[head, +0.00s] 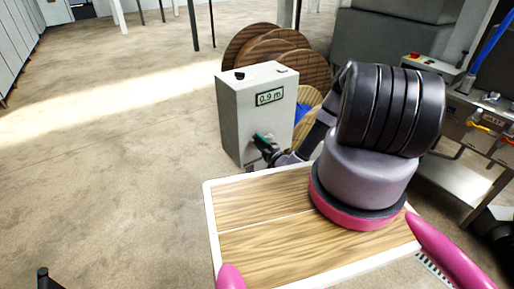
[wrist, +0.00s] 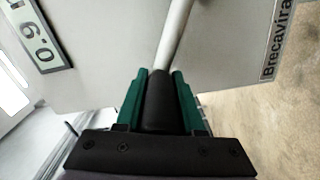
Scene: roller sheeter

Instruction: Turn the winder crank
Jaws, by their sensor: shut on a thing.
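The winder (head: 243,112) is a light grey box with a display reading 0.9 m, standing beyond the wooden-topped table in the head view. Its grey face also fills much of the wrist view (wrist: 110,45). The crank's pale metal rod (wrist: 175,35) runs up from a black handle (wrist: 158,105) in the wrist view. My gripper (head: 263,138) is at the lower front of the winder. In the wrist view its green fingers (wrist: 159,84) are shut on the black handle, one on each side. In the head view the gripper and arm hide the handle.
Several large wooden reels (head: 262,48) stand behind the winder. The wooden-topped table (head: 265,240) with a white edge is close in front. A metal bench (head: 480,125) with tools stands at the right. The floor left of the winder is clear.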

